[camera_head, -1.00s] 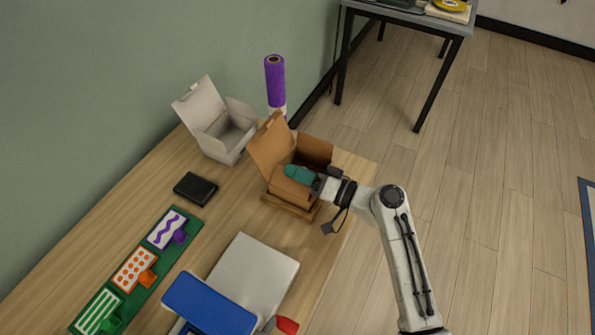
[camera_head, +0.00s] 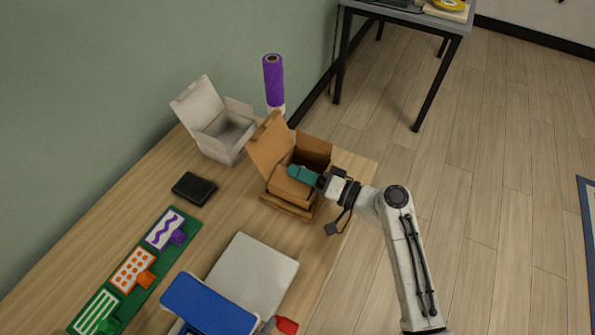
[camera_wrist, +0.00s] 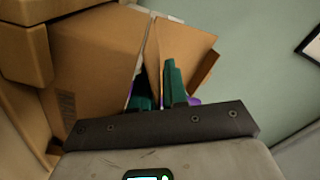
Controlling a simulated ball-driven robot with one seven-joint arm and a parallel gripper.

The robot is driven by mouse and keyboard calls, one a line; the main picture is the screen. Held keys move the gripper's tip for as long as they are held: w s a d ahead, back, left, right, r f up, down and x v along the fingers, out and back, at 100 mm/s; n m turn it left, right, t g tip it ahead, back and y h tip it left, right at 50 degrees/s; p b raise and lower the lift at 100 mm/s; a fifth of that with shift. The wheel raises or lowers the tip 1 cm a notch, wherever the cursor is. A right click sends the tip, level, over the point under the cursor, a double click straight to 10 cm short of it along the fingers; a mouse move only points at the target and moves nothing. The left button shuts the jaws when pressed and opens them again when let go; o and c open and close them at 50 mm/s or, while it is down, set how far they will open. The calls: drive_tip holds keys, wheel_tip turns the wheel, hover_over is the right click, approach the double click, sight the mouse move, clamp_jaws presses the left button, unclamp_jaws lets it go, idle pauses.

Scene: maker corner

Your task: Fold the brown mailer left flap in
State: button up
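The brown mailer (camera_head: 283,206) stands on the wooden table with its lid (camera_head: 268,143) raised at the back left. Its inside is partly visible, and a cardboard panel (camera_head: 290,186) stands at its near side. My gripper (camera_head: 300,174), with teal fingers, reaches in from the right over the mailer, just behind that panel. In the wrist view, the teal fingers (camera_wrist: 158,88) sit close together between brown cardboard panels. The left finger is partly hidden by cardboard. I cannot tell whether they pinch a flap or only touch it.
An open white mailer (camera_head: 226,135) stands behind on the left, beside a purple roll (camera_head: 273,80). A black wallet-like object (camera_head: 194,188), a green board (camera_head: 135,270) of pattern cards, a light grey slab (camera_head: 255,270) and a blue item (camera_head: 208,304) lie nearer. Bare tabletop lies between them.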

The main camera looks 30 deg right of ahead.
drive_tip(key=b+v, duration=0.1)
drive_tip(key=v, duration=0.9)
